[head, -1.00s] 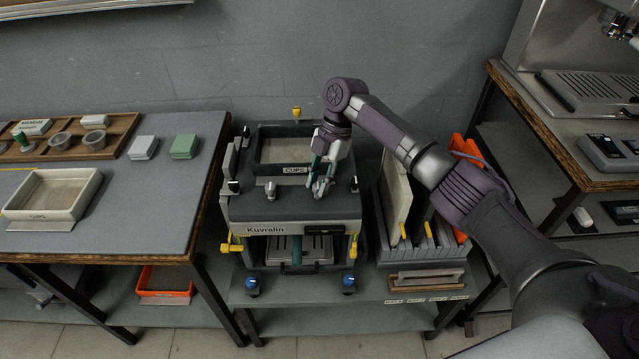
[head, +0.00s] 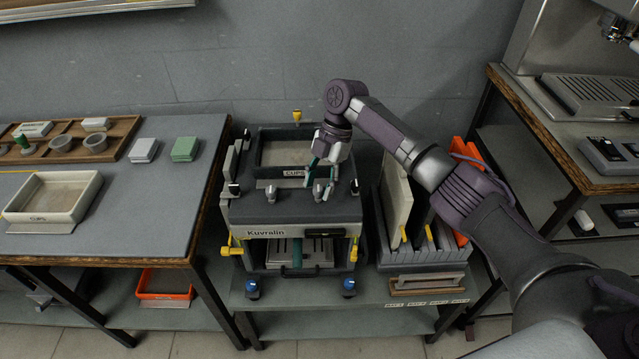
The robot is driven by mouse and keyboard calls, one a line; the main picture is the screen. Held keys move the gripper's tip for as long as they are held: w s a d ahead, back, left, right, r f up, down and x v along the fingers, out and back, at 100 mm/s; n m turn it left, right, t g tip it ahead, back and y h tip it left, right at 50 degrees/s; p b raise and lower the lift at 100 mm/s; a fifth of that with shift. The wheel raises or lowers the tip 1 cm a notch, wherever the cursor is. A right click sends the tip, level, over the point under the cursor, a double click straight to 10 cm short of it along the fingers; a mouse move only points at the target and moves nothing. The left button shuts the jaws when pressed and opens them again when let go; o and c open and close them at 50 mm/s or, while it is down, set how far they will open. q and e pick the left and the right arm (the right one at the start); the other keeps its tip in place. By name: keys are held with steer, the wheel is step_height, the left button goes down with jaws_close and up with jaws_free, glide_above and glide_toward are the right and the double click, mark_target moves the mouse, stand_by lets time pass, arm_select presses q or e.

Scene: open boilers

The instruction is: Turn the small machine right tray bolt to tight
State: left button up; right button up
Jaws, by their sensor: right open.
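The small machine (head: 290,212), labelled Kuvralin, stands on a low bench in the middle of the head view. On its top front edge are a left grey bolt-like knob (head: 271,192) and a right grey one (head: 319,193). My right gripper (head: 320,184) points down from above, its fingers open and spread about the right knob. I cannot tell whether a finger touches it. The tray (head: 285,153) marked CUPS sits behind the knobs. How tight the right bolt is cannot be seen. My left gripper is not in view.
Yellow knobs (head: 231,251) and blue feet (head: 252,288) stick out of the machine. A rack with upright panels (head: 425,250) stands close on its right, under my right arm. A table (head: 130,190) with trays and cups is at left; another bench (head: 560,145) is at right.

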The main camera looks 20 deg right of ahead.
steer(key=v, duration=1.1)
steer(key=shift+d+r, duration=0.15)
steer(key=shift+r, duration=0.2)
steer(key=shift+w, duration=0.1)
